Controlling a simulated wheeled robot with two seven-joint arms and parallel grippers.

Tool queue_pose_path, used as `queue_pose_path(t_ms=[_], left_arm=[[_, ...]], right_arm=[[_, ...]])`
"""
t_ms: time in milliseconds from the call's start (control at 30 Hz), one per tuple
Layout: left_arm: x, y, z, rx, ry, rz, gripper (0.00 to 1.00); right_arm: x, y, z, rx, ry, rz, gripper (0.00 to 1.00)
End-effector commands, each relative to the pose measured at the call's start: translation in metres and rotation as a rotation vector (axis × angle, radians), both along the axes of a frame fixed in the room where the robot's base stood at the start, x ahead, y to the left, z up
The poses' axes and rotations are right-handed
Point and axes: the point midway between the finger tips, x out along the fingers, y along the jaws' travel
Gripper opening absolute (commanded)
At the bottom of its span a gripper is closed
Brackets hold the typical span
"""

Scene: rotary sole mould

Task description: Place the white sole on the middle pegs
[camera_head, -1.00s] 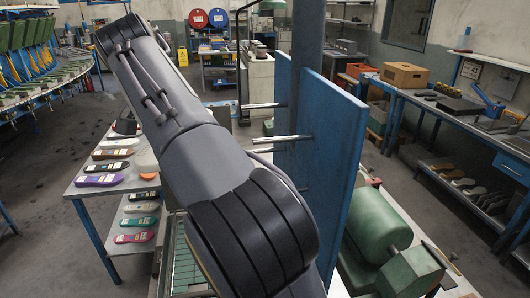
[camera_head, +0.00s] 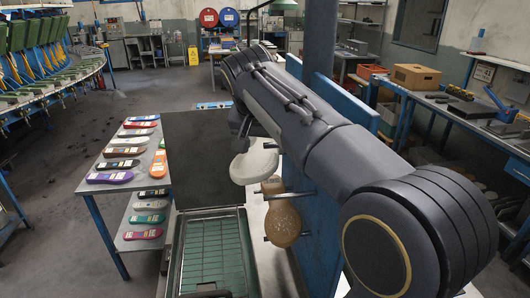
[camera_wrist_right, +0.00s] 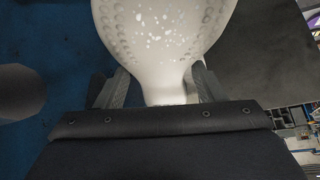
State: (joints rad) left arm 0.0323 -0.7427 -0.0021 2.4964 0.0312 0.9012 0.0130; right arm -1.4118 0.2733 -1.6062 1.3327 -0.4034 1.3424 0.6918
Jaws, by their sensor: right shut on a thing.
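The white sole (camera_head: 254,164) hangs beside the blue peg panel (camera_head: 322,205) in the head view. My right gripper (camera_head: 243,138) comes in over the panel from the right and holds the sole from above. In the right wrist view, the two fingers of the right gripper (camera_wrist_right: 157,88) are shut on the narrow end of the white sole (camera_wrist_right: 165,35). Peg ends show just below the white sole, beside a tan sole (camera_head: 283,220) that hangs lower on the panel. My arm hides the panel's upper part; I cannot tell whether the white sole touches a peg. My left gripper is out of view.
A table (camera_head: 80,187) at the left holds several coloured soles, with more on its lower shelf. A green grid tray (camera_head: 213,255) lies in front, below the soles. A dark plate (camera_head: 205,150) stands behind it. A workbench with a cardboard box (camera_head: 415,77) is at the right.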

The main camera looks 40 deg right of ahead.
Motion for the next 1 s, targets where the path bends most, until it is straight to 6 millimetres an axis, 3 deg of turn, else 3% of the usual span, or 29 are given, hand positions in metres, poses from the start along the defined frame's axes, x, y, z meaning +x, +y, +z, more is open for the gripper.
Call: queue_pose_path(t_ms=[133, 233, 567, 600, 700, 767, 1000], left_arm=[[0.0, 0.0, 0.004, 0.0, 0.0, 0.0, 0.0], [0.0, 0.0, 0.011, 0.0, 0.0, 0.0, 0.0], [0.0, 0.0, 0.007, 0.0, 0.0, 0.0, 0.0], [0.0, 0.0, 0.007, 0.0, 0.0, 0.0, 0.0], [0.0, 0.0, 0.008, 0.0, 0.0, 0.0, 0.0], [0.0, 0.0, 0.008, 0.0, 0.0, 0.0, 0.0], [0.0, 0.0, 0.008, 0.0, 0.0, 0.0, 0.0]], right_arm=[[0.0, 0.001, -0.022, 0.002, 0.002, 0.002, 0.32], [-0.002, -0.002, -0.026, 0.0, 0.001, 0.002, 0.32], [-0.002, -0.003, -0.031, -0.001, -0.001, 0.0, 0.32], [-0.002, -0.003, -0.031, 0.0, 0.0, 0.0, 0.65], [-0.002, -0.003, -0.03, 0.0, 0.0, 0.0, 0.79], [-0.002, -0.003, -0.03, 0.001, 0.001, 0.0, 0.84], [-0.002, -0.003, -0.029, 0.001, 0.001, 0.0, 0.84]])
